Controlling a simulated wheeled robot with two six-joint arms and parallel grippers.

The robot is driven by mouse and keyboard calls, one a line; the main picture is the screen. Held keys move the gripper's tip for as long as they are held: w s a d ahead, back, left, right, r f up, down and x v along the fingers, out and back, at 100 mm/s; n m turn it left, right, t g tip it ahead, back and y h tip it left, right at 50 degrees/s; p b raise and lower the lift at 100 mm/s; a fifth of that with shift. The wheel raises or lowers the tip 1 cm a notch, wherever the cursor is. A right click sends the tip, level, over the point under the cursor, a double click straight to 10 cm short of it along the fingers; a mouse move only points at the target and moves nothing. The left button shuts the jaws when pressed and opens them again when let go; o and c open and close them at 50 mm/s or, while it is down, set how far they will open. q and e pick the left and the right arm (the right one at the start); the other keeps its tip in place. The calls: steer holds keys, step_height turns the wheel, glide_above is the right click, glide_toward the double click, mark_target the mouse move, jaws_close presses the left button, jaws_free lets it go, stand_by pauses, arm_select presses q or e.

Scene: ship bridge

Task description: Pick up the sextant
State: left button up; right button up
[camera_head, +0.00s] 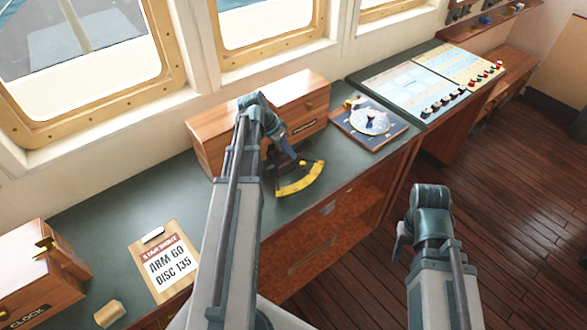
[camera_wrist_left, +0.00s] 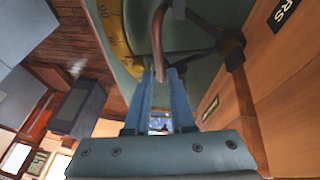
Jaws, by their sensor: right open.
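The sextant (camera_head: 300,180) lies on the green counter top, with a yellow arc and a dark frame. My left gripper (camera_head: 291,153) is over its back part and hides some of the frame. In the left wrist view the yellow arc (camera_wrist_left: 115,38) is at the upper left, and a brown curved handle (camera_wrist_left: 159,42) stands just ahead of the fingertips. The left fingers (camera_wrist_left: 160,74) are apart, with a gap between them. My right gripper (camera_head: 398,246) is open and empty over the floor.
A wooden box (camera_head: 290,100) stands behind the sextant, close to the left gripper. A chart board with a white disc (camera_head: 371,120) lies to the right, before a control panel (camera_head: 440,85). A sign card (camera_head: 165,262) and a clock box (camera_head: 38,280) are at the left.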

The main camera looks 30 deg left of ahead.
arm_select(q)
steer(key=b+x, duration=0.2)
steer(key=x, duration=0.1)
steer(key=shift+f, duration=0.1)
arm_select(e)
step_height(320, 180, down, 3)
steer(key=shift+r, duration=0.15)
arm_select(q)
steer(key=shift+s, duration=0.1)
jaws_close()
stand_by(0.9)
